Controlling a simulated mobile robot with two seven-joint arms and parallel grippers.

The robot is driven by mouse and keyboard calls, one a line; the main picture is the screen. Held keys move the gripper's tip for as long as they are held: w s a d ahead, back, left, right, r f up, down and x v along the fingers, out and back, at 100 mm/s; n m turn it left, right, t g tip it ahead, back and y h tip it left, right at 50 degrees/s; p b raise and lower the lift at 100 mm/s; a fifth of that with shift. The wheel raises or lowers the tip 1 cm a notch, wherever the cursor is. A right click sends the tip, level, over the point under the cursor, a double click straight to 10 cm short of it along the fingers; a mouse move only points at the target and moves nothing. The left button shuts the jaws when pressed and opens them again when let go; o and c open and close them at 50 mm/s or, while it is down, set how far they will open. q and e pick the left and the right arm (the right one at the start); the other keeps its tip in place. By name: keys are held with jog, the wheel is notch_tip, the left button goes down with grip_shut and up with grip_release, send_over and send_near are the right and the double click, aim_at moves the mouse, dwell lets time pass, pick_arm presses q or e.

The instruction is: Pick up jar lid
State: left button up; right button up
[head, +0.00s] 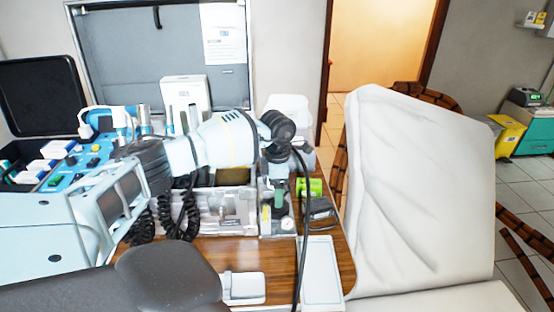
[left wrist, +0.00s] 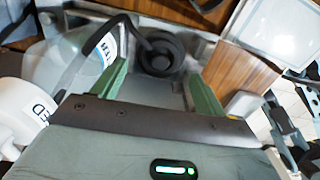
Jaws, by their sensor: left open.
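In the left wrist view, a black round piece (left wrist: 160,52) with a black hose or strap curving from it lies beyond my left gripper (left wrist: 158,92). It looks like the jar lid, but I cannot be sure. A clear, pale jar-like container (left wrist: 60,55) is to its left. My left gripper's green fingers are apart, one on each side of the black piece in the picture, with no visible contact. I do not see my right gripper.
A blue control panel (head: 85,165) is on the left. A black cable (head: 304,220) hangs beside my left gripper. A green item (head: 309,187) and a white tablet-like panel (head: 321,270) are on the right side of the wooden table (head: 215,252). A white-covered chair (head: 420,190) stands at the right.

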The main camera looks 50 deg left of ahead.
pick_arm(q)
jog(key=shift+s+f, duration=0.1)
jog(key=shift+f, duration=2.5)
jog(key=shift+c, duration=0.3)
jog(key=c, duration=0.5)
jog(key=shift+c, duration=0.2)
jog(key=shift+r, duration=0.1)
notch_tip(320, 180, up, 10)
